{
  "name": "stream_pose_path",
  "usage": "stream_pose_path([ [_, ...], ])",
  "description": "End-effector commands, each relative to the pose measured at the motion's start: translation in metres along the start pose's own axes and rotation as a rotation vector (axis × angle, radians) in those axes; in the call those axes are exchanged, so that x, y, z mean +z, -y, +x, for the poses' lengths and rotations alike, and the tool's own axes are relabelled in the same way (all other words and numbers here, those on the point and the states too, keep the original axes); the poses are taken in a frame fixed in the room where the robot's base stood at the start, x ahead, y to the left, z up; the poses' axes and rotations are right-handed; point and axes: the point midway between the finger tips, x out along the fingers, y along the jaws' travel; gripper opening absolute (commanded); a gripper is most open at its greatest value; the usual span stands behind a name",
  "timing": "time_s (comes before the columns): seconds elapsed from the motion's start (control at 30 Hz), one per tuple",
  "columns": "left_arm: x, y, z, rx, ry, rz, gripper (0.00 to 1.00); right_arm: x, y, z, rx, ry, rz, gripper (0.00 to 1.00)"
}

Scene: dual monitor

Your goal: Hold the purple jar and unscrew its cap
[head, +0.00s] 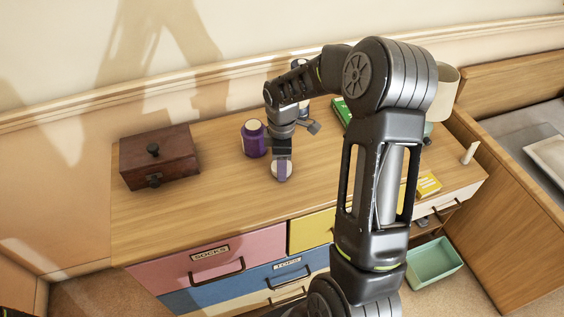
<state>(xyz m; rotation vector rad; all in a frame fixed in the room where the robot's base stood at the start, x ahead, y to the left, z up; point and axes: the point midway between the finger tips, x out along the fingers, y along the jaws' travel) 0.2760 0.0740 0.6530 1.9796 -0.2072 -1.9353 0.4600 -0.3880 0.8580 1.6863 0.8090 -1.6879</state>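A purple jar (254,143) with a pale top stands upright on the wooden dresser top, left of my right gripper. I cannot tell whether the pale top is a cap or an open mouth. My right gripper (282,165) points down beside it, over a small round whitish object (275,172) on the dresser. A purple strip shows in front of this object; I cannot tell whether it belongs to the gripper or to the object. The finger gap is hidden, so open or shut is unclear. My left gripper is not in view.
A dark wooden box (175,160) with a knob stands at the left of the dresser top (220,205). A green item (341,110), a lamp (446,90) and a yellow box (428,185) stand to the right. A green bin (436,270) sits lower right. The front left top is clear.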

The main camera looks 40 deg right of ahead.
Motion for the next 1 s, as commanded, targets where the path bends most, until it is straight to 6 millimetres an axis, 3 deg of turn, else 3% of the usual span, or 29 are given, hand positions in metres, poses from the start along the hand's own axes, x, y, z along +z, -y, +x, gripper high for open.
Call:
stream_pose_path([
  [0.23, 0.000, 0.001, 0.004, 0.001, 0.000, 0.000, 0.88, 0.000, 0.000, 0.004, 0.000, 0.000, 0.000, 0.03],
  [0.27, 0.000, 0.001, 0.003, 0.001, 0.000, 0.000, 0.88, 0.000, 0.000, 0.004, 0.000, 0.000, 0.000, 0.53],
  [0.5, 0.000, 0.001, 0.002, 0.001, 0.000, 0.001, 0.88, 0.000, 0.000, 0.003, -0.001, 0.000, 0.001, 0.72],
  [0.77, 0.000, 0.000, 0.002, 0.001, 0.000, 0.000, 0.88, 0.000, 0.000, 0.002, 0.000, 0.000, 0.001, 0.73],
  [1.0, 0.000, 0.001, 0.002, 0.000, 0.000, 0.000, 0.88, 0.000, -0.001, -0.015, 0.003, -0.001, 0.001, 0.73],
])
